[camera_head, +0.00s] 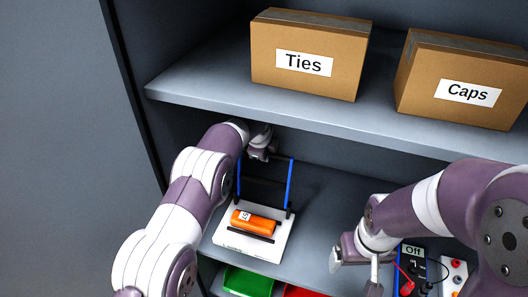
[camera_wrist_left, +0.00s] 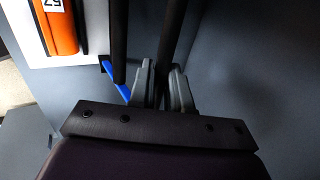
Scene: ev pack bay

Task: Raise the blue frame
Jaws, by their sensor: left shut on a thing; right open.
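The blue frame (camera_head: 289,185) stands roughly upright at the back of a white base (camera_head: 270,250) on the lower shelf. It has blue side bars and dark crossbars. My left gripper (camera_head: 260,155) is at its top bar, partly hidden by my arm. In the left wrist view, the grey fingers of my left gripper (camera_wrist_left: 163,88) are shut on a dark bar, with a bit of the blue frame (camera_wrist_left: 117,80) beside them. An orange cylinder (camera_head: 254,222) lies on the base in front of the frame. My right gripper (camera_head: 354,270) is open and empty over the shelf, away from the frame.
Boxes marked Ties (camera_head: 305,64) and Caps (camera_head: 468,92) stand on the upper shelf (camera_head: 215,97) above. A blue meter reading Off (camera_head: 412,252) lies at the right. Green (camera_head: 247,283) and red (camera_head: 300,291) bins show below. The shelf between frame and right gripper is clear.

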